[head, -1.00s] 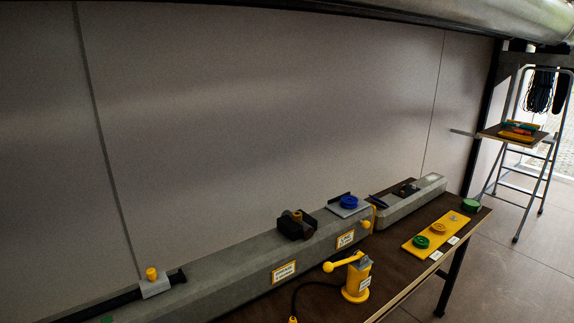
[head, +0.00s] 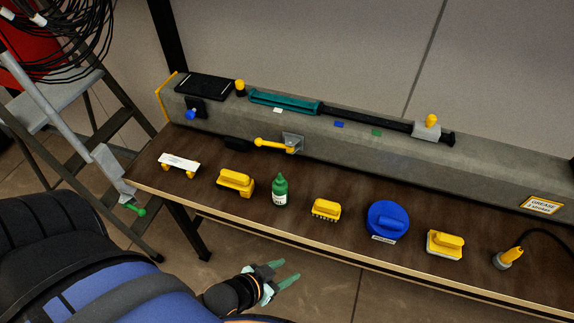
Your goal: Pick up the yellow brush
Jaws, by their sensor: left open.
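A small yellow brush (head: 325,209) with a row of bristles along its lower edge lies on the brown bench, near the middle of its front edge. It stands between a green bottle (head: 280,188) and a round blue thing (head: 387,218). My left gripper (head: 287,272) is open and empty, with teal fingers. In the picture it is below and left of the brush, in front of the bench edge and apart from it. My right gripper is not in view.
Other yellow handled blocks (head: 236,182) and (head: 445,243) lie on the bench (head: 345,240). A grey beam (head: 360,152) runs along the back with a teal tool on it. A stepladder (head: 95,120) stands left. A corded yellow tool (head: 508,257) is at right.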

